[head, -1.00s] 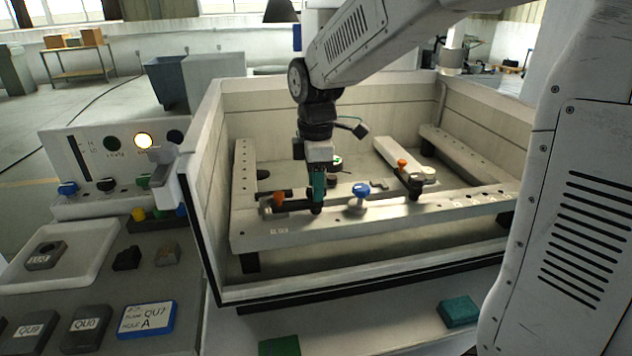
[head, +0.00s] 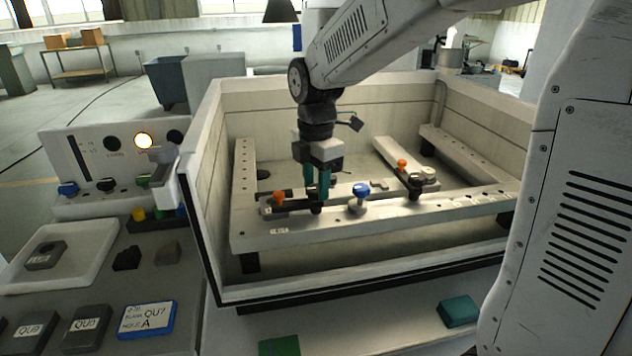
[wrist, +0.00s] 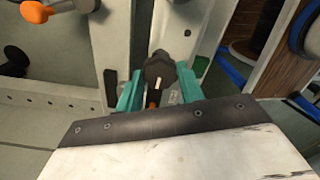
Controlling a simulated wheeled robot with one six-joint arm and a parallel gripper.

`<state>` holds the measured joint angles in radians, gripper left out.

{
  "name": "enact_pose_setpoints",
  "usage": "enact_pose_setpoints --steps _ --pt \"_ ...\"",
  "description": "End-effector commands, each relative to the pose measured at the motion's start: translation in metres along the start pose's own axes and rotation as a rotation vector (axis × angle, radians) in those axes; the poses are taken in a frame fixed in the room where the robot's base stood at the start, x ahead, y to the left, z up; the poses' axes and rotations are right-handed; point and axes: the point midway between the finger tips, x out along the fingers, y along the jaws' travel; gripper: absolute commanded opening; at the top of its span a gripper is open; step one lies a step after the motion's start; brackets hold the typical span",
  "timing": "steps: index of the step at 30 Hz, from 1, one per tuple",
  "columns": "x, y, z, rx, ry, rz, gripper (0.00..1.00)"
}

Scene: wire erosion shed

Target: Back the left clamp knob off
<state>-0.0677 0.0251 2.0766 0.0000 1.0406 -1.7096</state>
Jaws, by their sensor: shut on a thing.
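The left clamp (head: 268,209) is a dark bar with an orange handle (head: 279,198), on the front rail of the tank. Its black knob (head: 316,209) stands at the bar's right end. In the wrist view the black knob (wrist: 158,66) shows a white mark on top. My gripper (head: 317,196) points down over it, its two teal fingers on either side, shut on the knob. The fingers partly hide the knob in the head view. The right clamp (head: 413,182), also with an orange handle and black knob, stands apart to the right.
A blue-topped knob (head: 360,190) stands on the rail close to the right of my gripper. High walls of the tank (head: 215,135) surround the rails. A control panel (head: 105,160) with a lit lamp stands at the left.

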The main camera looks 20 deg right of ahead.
Motion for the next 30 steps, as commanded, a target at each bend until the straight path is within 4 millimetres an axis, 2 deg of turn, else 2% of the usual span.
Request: enact_pose_setpoints --steps 7,8,10,20,23,30 --pt "-0.001 0.001 0.0 0.001 -0.001 0.004 0.15" --pt "-0.001 0.001 0.0 0.001 -0.001 0.004 0.4" --pt "-0.001 0.001 0.0 0.001 -0.001 0.004 0.59" --pt "-0.003 0.001 0.0 0.001 0.0 0.002 0.59" --pt "-0.014 0.001 0.0 0.002 -0.001 0.005 0.59" --pt "-0.056 0.001 0.001 0.002 -0.001 0.006 0.59"
